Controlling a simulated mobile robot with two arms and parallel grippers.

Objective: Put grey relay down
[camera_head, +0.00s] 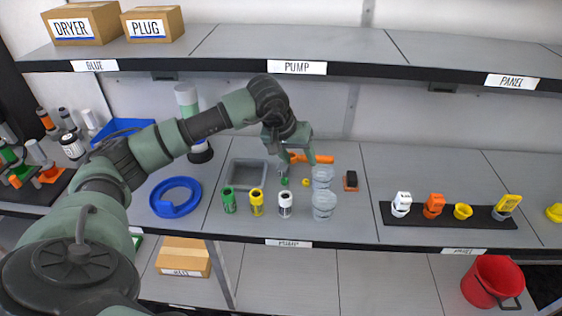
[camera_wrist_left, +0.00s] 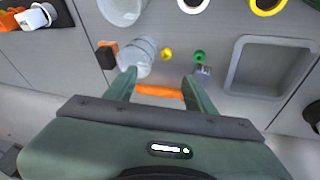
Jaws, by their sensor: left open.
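My left gripper (camera_head: 298,159) is open, low over the middle of the grey shelf. In the left wrist view its two fingers (camera_wrist_left: 160,78) are apart with nothing held between them. An orange bar-like piece (camera_wrist_left: 160,92) shows beyond the gap; it also shows in the head view (camera_head: 322,159). A small grey block (camera_wrist_left: 205,70), possibly the grey relay, lies beside a small green piece (camera_wrist_left: 199,57), outside the fingers. In the head view the gripper partly covers that spot, and I cannot tell the block's exact pose.
A grey tray (camera_head: 235,178) and green (camera_head: 229,201), yellow (camera_head: 256,203) and white (camera_head: 285,205) cylinders stand close by. Clear cups (camera_head: 323,204) and an orange-black block (camera_head: 350,181) are to the right. A black strip (camera_head: 450,218) holds several modules. The upper shelf (camera_head: 300,45) overhangs behind.

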